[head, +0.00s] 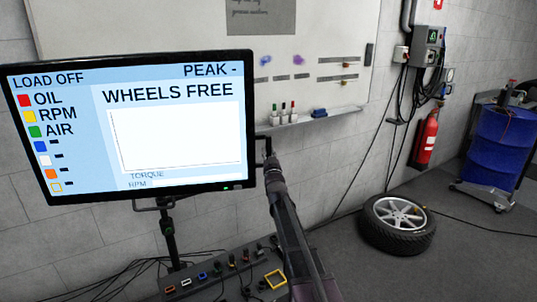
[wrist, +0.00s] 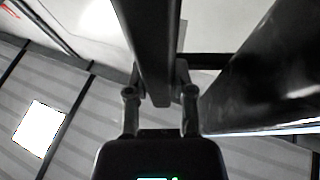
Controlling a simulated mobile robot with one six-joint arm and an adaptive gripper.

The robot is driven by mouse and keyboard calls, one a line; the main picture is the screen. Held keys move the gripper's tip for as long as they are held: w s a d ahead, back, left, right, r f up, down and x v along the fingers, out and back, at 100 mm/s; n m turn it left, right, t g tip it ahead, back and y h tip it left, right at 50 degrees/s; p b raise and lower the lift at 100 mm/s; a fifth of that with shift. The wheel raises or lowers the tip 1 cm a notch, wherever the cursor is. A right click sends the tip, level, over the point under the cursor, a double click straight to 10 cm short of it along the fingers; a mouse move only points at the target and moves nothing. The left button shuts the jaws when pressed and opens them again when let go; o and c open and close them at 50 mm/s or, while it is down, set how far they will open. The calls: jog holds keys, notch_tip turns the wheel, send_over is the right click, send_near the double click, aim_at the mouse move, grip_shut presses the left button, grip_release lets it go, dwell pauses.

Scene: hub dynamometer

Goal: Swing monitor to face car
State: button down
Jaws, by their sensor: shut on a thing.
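The monitor (head: 130,130) stands at the left in the head view, on a dark post (head: 170,238). Its lit screen shows "LOAD OFF" and "WHEELS FREE" and is turned toward my head camera. A black side handle (head: 262,139) sticks out from its right edge. My gripper (head: 269,158) is at this handle, with my arm rising from below. In the wrist view my gripper (wrist: 160,98) has its fingers on both sides of a black bar (wrist: 154,45), shut on it. The monitor's dark edge (wrist: 265,75) lies to the right there. No car is in view.
A panel of connectors and cables (head: 225,275) lies below the monitor. A whiteboard (head: 200,35) hangs on the wall behind. A loose wheel (head: 398,223) lies on the floor at the right, near a fire extinguisher (head: 426,138) and a blue drum (head: 500,135). Some floor around the wheel is clear.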

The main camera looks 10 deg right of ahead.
jog(key=w, duration=1.6)
jog(key=shift+w, duration=0.1)
jog(key=shift+c, duration=2.4)
grip_release()
jog(key=s, duration=1.8)
jog(key=shift+a, duration=0.15)
jog(key=b+v, duration=0.5)
jog(key=v, duration=0.7)
jog(key=shift+s+f, duration=0.2)
jog(key=shift+s, duration=0.2)
